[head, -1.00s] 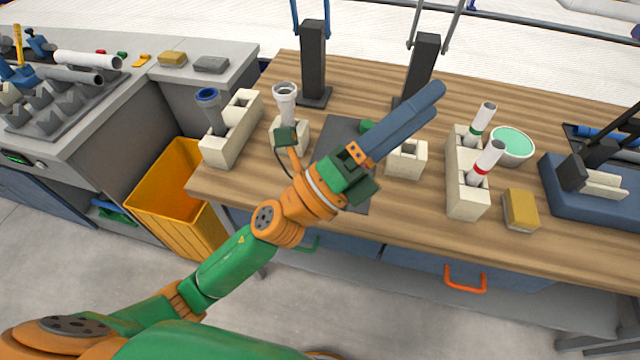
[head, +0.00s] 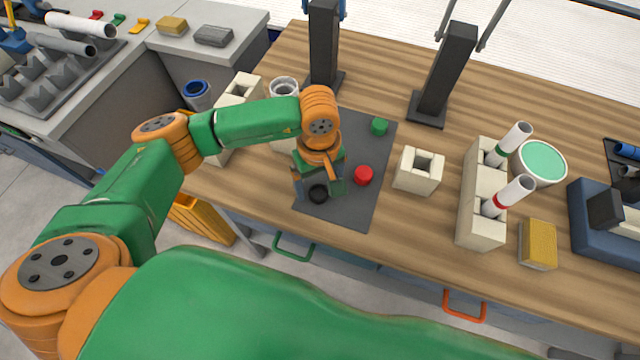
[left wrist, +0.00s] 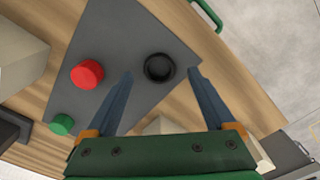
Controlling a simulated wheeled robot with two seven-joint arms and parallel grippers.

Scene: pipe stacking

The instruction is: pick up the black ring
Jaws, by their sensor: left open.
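The black ring (head: 318,195) lies on the dark grey mat (head: 350,212), near the mat's front left part. In the left wrist view the ring (left wrist: 159,77) shows whole, between the lines of my two fingers and a little beyond their tips. My left gripper (head: 318,187) is pointed down over the ring, its fingers spread on either side; it also shows in the left wrist view (left wrist: 160,76). It is open and holds nothing. I cannot tell how high the fingertips are above the mat. My right gripper is not in view.
A red cap (head: 363,175) lies on the mat close to the gripper's right, with a green cap (head: 379,127) farther back. A cream block (head: 419,170) stands right of the mat. Cream holders with pipes stand farther right (head: 480,190) and behind my left arm (head: 243,88).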

